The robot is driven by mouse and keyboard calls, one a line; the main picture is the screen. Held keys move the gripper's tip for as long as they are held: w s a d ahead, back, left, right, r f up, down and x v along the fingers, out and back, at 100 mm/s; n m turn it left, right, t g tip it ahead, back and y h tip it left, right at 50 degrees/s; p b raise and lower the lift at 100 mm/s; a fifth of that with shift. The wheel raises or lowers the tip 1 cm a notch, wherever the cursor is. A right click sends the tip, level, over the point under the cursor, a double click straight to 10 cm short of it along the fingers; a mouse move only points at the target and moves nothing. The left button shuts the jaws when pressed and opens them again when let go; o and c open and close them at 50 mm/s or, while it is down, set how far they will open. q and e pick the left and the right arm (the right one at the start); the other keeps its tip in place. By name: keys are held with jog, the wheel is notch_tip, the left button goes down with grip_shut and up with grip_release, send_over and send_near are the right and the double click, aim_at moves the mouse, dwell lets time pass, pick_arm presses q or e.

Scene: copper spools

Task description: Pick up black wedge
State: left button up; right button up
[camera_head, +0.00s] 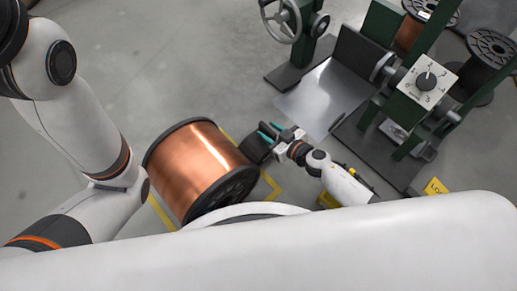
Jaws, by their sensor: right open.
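A large copper spool (190,165) with black end flanges lies on its side on the floor, left of the middle. A black wedge (254,150) shows as a dark shape close to the spool's right side. My right gripper (268,135), with teal fingertips, is open at the wedge's upper right. The fingers partly overlap the wedge in this view; I cannot tell whether they touch it. My left arm comes in from the left, but its gripper is out of view.
Yellow floor lines (272,187) run around the spool. A green machine with a dial panel (427,84) and a handwheel (283,20) stands at the upper right, with a grey metal plate (318,100). More spools (490,48) stand behind it. The floor at upper left is clear.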

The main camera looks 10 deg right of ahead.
jog(key=shift+w+a+f, duration=0.2)
jog(key=shift+w+a, duration=0.15)
jog(key=shift+w, duration=0.15)
grip_shut()
jog(key=shift+r, duration=0.15)
dwell(0.9)
